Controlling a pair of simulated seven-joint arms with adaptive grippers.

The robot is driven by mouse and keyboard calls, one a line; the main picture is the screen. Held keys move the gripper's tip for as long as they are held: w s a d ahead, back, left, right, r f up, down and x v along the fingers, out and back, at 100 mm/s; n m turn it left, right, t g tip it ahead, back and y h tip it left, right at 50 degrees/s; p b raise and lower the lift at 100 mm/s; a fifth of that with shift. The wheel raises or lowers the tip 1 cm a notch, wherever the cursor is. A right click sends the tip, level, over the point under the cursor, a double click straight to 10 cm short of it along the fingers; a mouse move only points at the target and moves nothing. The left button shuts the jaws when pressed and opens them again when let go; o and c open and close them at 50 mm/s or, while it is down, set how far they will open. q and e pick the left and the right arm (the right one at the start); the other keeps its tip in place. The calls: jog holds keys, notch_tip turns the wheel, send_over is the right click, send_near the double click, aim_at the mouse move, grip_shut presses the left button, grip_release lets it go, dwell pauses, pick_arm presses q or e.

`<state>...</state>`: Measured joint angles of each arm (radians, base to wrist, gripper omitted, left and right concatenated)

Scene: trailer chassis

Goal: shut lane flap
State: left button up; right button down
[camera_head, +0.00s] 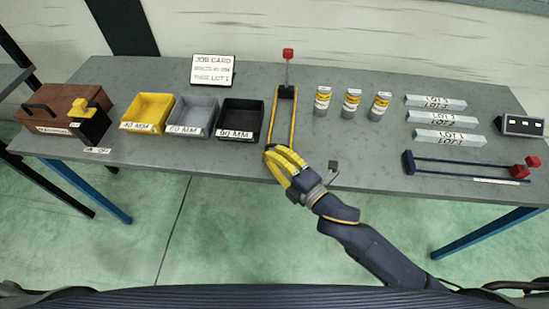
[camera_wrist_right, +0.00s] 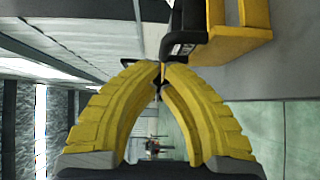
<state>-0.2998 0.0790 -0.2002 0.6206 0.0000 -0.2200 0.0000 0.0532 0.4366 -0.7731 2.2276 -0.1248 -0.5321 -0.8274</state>
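A narrow lane with yellow side rails (camera_head: 293,118) runs front to back in the middle of the table. A rod with a red knob (camera_head: 288,53) stands upright at its far end. I cannot tell which part is the flap. My right gripper (camera_head: 270,151) is at the lane's near end by the table's front edge and hides part of it. In the right wrist view its yellow fingertips (camera_wrist_right: 162,65) meet, beside a dark bar and a yellow rail (camera_wrist_right: 236,47). I see nothing clearly held between them. My left gripper is not in view.
Yellow (camera_head: 147,110), grey (camera_head: 193,114) and black (camera_head: 240,118) bins stand left of the lane. Three canisters (camera_head: 352,101) stand to its right, then labelled bars (camera_head: 436,119). A dark blue railed piece with red blocks (camera_head: 465,167) lies at the front right.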

jog(key=shift+w+r, duration=0.2)
jog(key=shift+w, duration=0.35)
jog(key=shift+s, duration=0.1)
